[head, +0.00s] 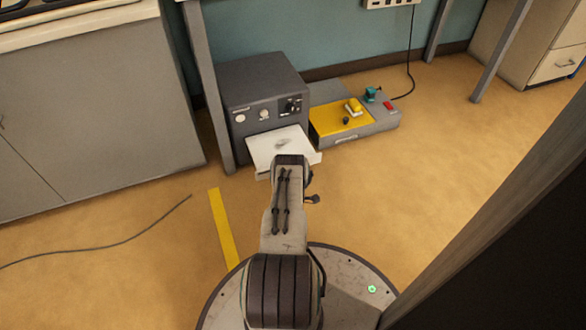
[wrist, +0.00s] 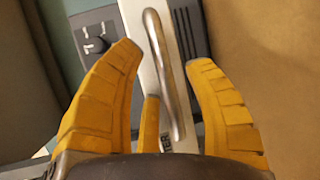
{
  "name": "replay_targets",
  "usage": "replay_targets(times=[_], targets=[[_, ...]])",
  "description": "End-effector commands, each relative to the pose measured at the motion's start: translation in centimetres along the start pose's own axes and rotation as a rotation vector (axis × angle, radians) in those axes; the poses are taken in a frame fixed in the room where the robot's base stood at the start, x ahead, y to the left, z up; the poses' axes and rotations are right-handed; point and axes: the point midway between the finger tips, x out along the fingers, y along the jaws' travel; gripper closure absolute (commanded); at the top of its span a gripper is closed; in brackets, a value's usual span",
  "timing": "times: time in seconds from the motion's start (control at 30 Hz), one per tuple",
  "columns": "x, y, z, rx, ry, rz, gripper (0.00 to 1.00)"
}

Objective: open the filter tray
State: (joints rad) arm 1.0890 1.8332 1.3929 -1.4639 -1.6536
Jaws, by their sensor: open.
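The filter tray (head: 265,147) is a white panel at the lower front of a grey unit (head: 262,82) in the head view. In the wrist view its white face (wrist: 138,20) carries a long metal handle (wrist: 167,75) and part of a printed label. I cannot tell how far out the tray stands. My gripper (wrist: 165,55) is open, with yellow fingers on both sides of the handle and apart from each other. A further yellow finger part shows beside the handle. Contact with it is not clear. In the head view my wrist hides the fingers and part of the tray.
A grey and yellow box (head: 352,122) with small parts on top stands right of the unit. A table leg (head: 208,85) rises at the unit's left, beside a grey cabinet (head: 90,100). A cable (head: 110,243) lies on the floor. Open floor spreads to the right.

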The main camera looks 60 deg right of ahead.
Motion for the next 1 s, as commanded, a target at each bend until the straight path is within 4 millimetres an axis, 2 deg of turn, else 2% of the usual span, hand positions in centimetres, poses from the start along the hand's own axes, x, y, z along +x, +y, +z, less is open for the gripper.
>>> replay_targets(times=[0.17,0.37,0.47,0.5,0.6,0.8,1.0], targets=[[-0.2,1.5,0.1,0.0,0.0,0.002,0.53],[-0.7,4.3,0.3,0.0,0.0,0.006,0.53],[-0.8,5.9,0.5,0.0,0.0,0.013,0.47],[-0.9,6.5,0.5,0.0,0.0,0.013,0.53],[-1.2,7.6,0.6,0.0,0.0,0.011,0.53],[-1.7,9.1,0.7,0.0,0.001,0.005,0.53],[-1.9,9.6,0.7,0.0,0.001,0.002,0.53]])
